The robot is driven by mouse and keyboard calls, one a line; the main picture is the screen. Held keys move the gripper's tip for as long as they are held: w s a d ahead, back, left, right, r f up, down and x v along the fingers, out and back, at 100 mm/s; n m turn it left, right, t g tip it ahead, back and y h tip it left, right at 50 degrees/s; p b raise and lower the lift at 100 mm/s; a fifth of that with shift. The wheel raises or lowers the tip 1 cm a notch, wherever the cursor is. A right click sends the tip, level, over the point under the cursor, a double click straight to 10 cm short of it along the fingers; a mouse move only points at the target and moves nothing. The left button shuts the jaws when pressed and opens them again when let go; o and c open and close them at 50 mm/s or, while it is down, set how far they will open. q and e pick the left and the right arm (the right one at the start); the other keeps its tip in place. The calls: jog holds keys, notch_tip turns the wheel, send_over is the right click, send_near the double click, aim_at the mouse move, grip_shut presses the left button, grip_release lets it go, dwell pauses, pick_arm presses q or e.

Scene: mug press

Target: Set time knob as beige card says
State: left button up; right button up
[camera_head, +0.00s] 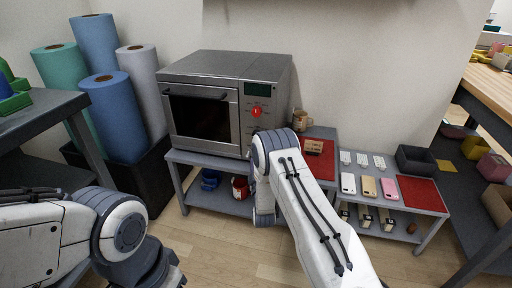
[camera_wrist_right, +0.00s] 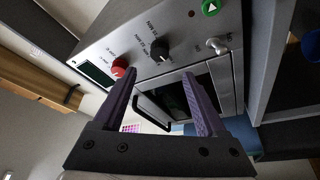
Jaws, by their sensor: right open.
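The grey oven-like press (camera_head: 205,105) stands on a low table. Its red knob (camera_head: 256,111) shows in the head view, and also in the right wrist view (camera_wrist_right: 120,67). A black knob (camera_wrist_right: 160,48), ringed by small labels that seem to read MIN, sits beside it; my right arm hides it in the head view. My left gripper is out of view.
A mug (camera_head: 301,119) stands right of the press. Phone-like slabs (camera_head: 368,187) and a dark bin (camera_head: 415,158) lie farther right. Fabric rolls (camera_head: 112,110) stand left.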

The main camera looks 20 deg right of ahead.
jog(key=b+x, duration=0.2)
jog(key=x, duration=0.8)
grip_shut()
jog(key=shift+w+a+f+m+g+h+b, duration=0.1)
jog(key=shift+m+h+b, duration=1.1)
jog(key=shift+m, duration=1)
jog(key=shift+s+a+m+g+h+b, duration=0.1)
jog(key=shift+m+h+b, duration=0.85)
jog(key=shift+m+b, duration=0.9)
jog(key=shift+w+f+m+g+h+b, duration=0.1)
jog(key=shift+m+h+b, duration=0.9)
jog(key=shift+m, duration=1.55)
grip_release()
jog(key=shift+r, duration=0.1)
